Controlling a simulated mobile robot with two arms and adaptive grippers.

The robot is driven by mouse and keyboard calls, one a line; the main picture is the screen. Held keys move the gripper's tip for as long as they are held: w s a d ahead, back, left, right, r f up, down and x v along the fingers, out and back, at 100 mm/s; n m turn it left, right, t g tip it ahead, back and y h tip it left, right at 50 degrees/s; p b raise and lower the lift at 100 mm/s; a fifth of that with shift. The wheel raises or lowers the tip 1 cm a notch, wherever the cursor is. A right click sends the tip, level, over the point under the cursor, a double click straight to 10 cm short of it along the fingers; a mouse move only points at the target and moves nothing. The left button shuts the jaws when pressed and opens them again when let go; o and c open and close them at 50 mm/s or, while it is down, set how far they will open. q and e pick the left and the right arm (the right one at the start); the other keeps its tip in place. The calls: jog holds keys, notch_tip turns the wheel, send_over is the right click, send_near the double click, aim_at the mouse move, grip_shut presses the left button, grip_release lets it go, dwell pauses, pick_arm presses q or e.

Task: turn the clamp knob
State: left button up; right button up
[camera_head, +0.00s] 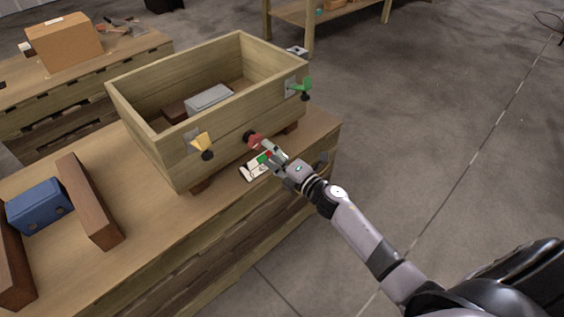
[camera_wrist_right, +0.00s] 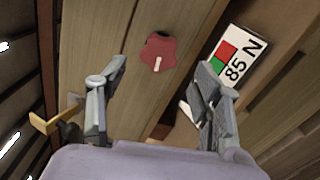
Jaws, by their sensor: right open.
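The clamp knob (camera_head: 252,138) is a red, lobed knob on the front wall of the wooden box (camera_head: 218,148). In the right wrist view the knob (camera_wrist_right: 159,52) shows a white mark on its face and lies ahead of the fingers, between their lines. My right gripper (camera_head: 268,149) is just in front of the knob. In the right wrist view my right gripper (camera_wrist_right: 162,78) is open, with a finger on each side and nothing between them. The knob appears apart from both fingers. My left gripper is not in view.
A blue block (camera_head: 40,205) sits between brown blocks at left.

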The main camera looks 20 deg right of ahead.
jog(key=v, duration=0.5)
dwell(0.9)
jog(key=n+b, duration=0.6)
jog(key=n, duration=0.8)
send_near(258, 143)
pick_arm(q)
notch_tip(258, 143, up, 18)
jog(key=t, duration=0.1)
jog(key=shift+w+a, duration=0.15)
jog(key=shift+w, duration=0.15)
pick_arm(e)
jog(key=x, duration=1.1)
jog(key=shift+f, duration=0.1)
jog(key=shift+d, duration=0.1)
jog(key=shift+c, duration=0.2)
jog(key=c, duration=1.1)
jog(key=shift+c, duration=0.2)
